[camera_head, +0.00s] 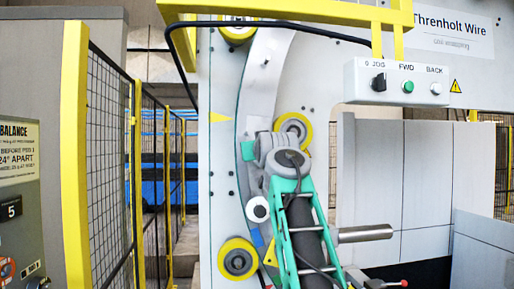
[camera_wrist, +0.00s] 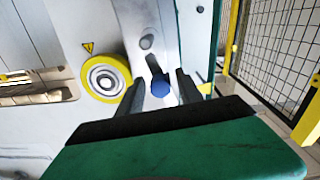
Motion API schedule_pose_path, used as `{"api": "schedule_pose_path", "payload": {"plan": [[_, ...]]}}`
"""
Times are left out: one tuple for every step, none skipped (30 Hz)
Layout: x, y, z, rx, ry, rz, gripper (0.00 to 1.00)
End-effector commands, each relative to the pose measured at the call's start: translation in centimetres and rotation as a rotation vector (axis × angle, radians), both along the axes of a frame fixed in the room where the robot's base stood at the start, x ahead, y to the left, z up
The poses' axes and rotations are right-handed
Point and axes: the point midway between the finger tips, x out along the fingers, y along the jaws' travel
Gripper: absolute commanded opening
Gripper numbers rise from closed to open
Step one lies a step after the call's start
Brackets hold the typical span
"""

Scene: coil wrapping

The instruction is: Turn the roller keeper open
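In the wrist view, a blue-ended knob or handle (camera_wrist: 160,87) on a short dark stem stands out from a grey strip on the machine; I take it to be the roller keeper. My gripper (camera_wrist: 159,85) is open, with one dark finger on each side of the blue end. Small gaps show on both sides; I cannot tell its depth between the fingers. A yellow roller with a grey hub (camera_wrist: 105,78) is just left of it. In the head view, another view of a yellow roller (camera_head: 293,128) shows beside my wrist, which hides the keeper and my fingertips.
A lower yellow roller (camera_head: 238,259) and an upper one (camera_head: 238,30) sit on the white frame. A control box (camera_head: 397,82) hangs at the upper right. A steel bar (camera_head: 364,233) is right of my arm. Yellow-posted mesh fence (camera_head: 110,150) stands on the left.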

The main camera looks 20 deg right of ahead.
Motion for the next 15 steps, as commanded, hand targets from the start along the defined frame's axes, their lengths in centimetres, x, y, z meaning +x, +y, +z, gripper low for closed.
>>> {"api": "schedule_pose_path", "payload": {"plan": [[0.00,0.01,-0.01,0.000,0.000,0.000,0.38],[-0.01,0.01,-0.01,0.000,0.000,0.000,0.35],[-0.01,0.01,-0.01,0.000,0.000,0.000,0.32],[-0.01,0.01,-0.01,0.000,0.000,0.000,0.30],[-0.01,0.01,0.00,0.000,0.000,0.000,0.27],[-0.01,0.02,-0.01,0.000,0.000,0.000,0.24],[-0.02,0.02,-0.01,0.000,0.000,0.000,0.21],[-0.02,0.02,0.00,0.000,0.000,0.000,0.19],[-0.02,0.02,0.00,0.000,0.000,0.000,0.16],[-0.02,0.02,0.00,0.000,0.000,0.000,0.13],[-0.02,0.02,0.00,0.000,0.000,0.000,0.11],[-0.02,0.02,0.00,0.000,0.000,0.000,0.07],[-0.03,0.03,0.00,0.000,0.000,0.000,0.05],[-0.03,0.03,0.00,0.000,0.000,0.000,0.03],[-0.02,0.04,0.00,0.000,0.000,0.000,0.00]]}}
